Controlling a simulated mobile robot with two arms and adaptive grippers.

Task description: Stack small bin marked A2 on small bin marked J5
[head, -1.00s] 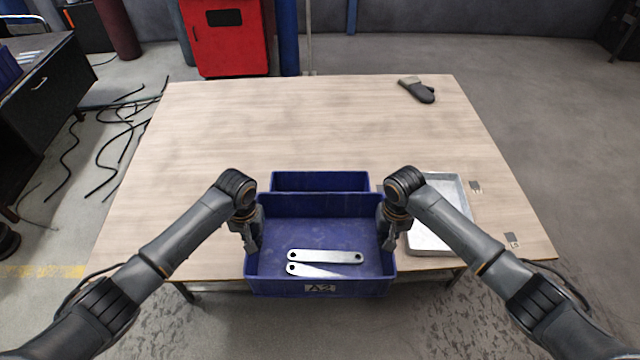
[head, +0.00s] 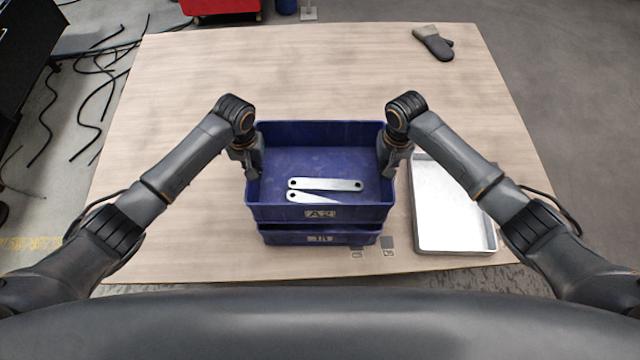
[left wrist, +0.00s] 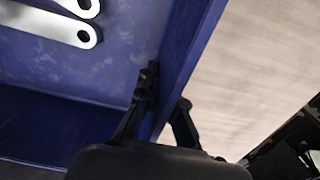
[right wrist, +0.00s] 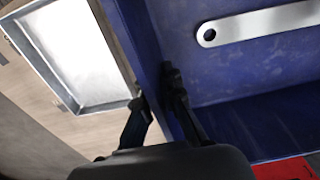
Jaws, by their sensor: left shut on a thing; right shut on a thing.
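The blue bin marked A2 (head: 275,213) is held level between my grippers, with two metal brackets (head: 330,185) lying in it. My left gripper (head: 254,170) is shut on its left wall, which also shows in the left wrist view (left wrist: 185,60). My right gripper (head: 388,170) is shut on its right wall, also seen in the right wrist view (right wrist: 142,45). A second blue bin (head: 285,238) stands below A2 on the table. Only its front shows; its label is partly covered and unclear. I cannot tell whether A2 rests on it or hangs just above.
A metal tray (head: 425,247) stands on the wooden table (head: 180,90) to the right of the bins. A dark oven mitt (head: 433,42) lies at the far right. The table is clear behind and left of the bins.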

